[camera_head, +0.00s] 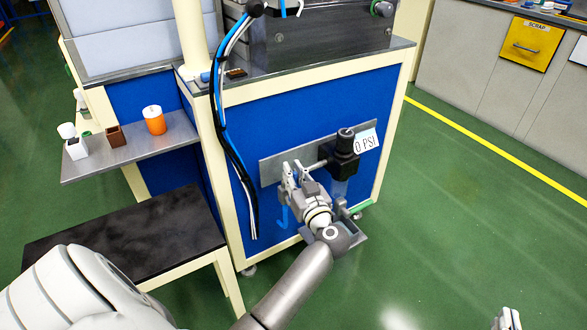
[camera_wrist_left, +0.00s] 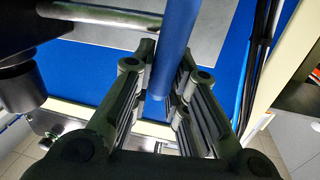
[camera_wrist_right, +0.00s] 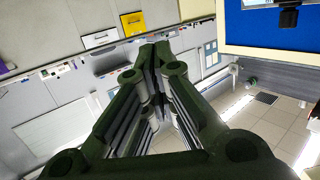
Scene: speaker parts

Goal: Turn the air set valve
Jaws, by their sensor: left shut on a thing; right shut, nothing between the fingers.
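The air set is a black regulator (camera_head: 345,152) on a grey plate (camera_head: 273,172) on the blue panel of the workstation. A white sign on it reads "0 PSI" (camera_head: 366,142). A thin pipe runs left from the regulator to the valve. The valve's blue lever (camera_wrist_left: 174,40) passes between the fingers of my left gripper (camera_wrist_left: 163,85), which is shut on it. In the head view my left gripper (camera_head: 292,172) hides most of the valve; a blue bit of lever (camera_head: 283,217) shows below. My right gripper (camera_head: 508,318) is shut and empty at the bottom right, far from the valve.
Blue and white hoses (camera_head: 222,120) hang left of the plate. A dark-topped bench (camera_head: 130,235) stands at the left, below a shelf (camera_head: 95,165) with an orange container (camera_head: 154,120). A small grey tray (camera_head: 352,235) sits beneath the regulator. Green floor is clear to the right.

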